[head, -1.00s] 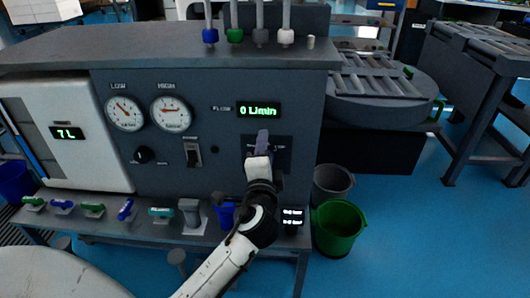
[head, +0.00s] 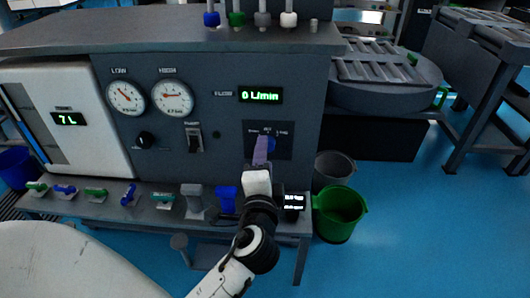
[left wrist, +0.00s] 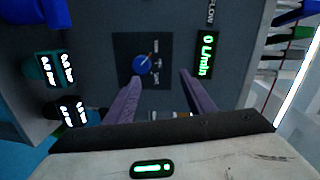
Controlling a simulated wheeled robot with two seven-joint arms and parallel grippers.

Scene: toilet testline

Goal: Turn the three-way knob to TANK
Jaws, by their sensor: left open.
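The three-way knob is a blue round knob (head: 268,143) on a dark square plate at the right of the grey panel, with small labels around it. It also shows in the left wrist view (left wrist: 143,64), with a light pointer mark; its exact setting is too small to tell. My left gripper (head: 262,146) is in front of the plate, just below the knob in the head view. In the left wrist view its two purple fingers (left wrist: 161,76) are apart and empty. The knob lies beyond the tips, nearer the left finger, and apart from them. My right gripper is not in view.
A flow display (head: 260,95) reads 0 L/min above the knob plate. A black rocker switch (head: 194,140) and a black knob (head: 145,139) are further left. A lower shelf (head: 166,211) holds several coloured fittings. A green bucket (head: 339,212) stands on the floor at right.

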